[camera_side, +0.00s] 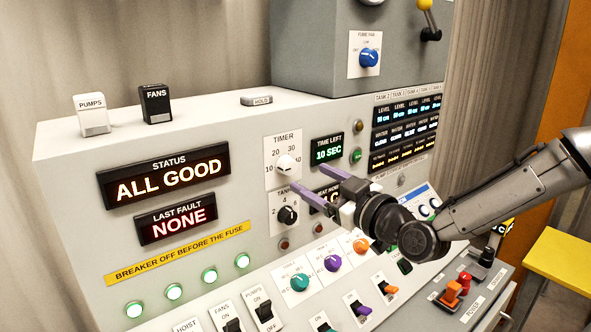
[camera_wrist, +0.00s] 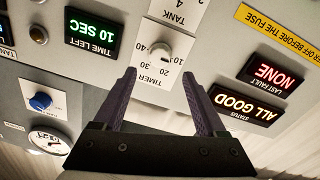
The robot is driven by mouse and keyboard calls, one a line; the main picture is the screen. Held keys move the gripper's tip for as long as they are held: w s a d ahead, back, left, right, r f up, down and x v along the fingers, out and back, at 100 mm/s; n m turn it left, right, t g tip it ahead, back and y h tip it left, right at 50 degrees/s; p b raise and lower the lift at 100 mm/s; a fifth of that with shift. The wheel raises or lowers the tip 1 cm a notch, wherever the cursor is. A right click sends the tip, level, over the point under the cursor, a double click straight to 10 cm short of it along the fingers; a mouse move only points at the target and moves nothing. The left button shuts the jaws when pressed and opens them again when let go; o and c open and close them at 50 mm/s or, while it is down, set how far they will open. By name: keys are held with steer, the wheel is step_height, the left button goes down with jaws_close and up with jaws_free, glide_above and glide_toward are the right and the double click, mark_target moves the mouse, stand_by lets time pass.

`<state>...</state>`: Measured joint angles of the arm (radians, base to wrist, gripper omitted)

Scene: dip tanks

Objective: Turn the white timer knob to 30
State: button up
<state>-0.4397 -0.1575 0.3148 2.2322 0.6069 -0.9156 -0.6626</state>
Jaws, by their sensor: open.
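The white timer knob (camera_side: 287,165) sits on a white plate marked TIMER, with 20 and 30 above it. It also shows in the wrist view (camera_wrist: 160,52), where the panel appears upside down. I cannot tell clearly which number its pointer faces. The time left display (camera_side: 327,149) reads 10 SEC. My gripper (camera_side: 309,179) is open and empty, just in front of the panel at the knob's lower right in the side view. In the wrist view, the purple fingers of my gripper (camera_wrist: 159,74) are spread on both sides of the timer plate, with the knob between and beyond their tips.
The black tank knob (camera_side: 288,215) is just below the timer. The status display (camera_side: 164,175) reads ALL GOOD, and the last fault display (camera_side: 177,219) reads NONE. Coloured knobs and switches cover the sloping lower panel. A blue fume fan knob (camera_side: 369,57) is above right.

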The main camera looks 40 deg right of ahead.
mark_target(291, 167)
steer(key=w, duration=0.6)
steer(key=shift+w+d, duration=0.1)
steer(key=shift+w, duration=0.15)
jaws_close()
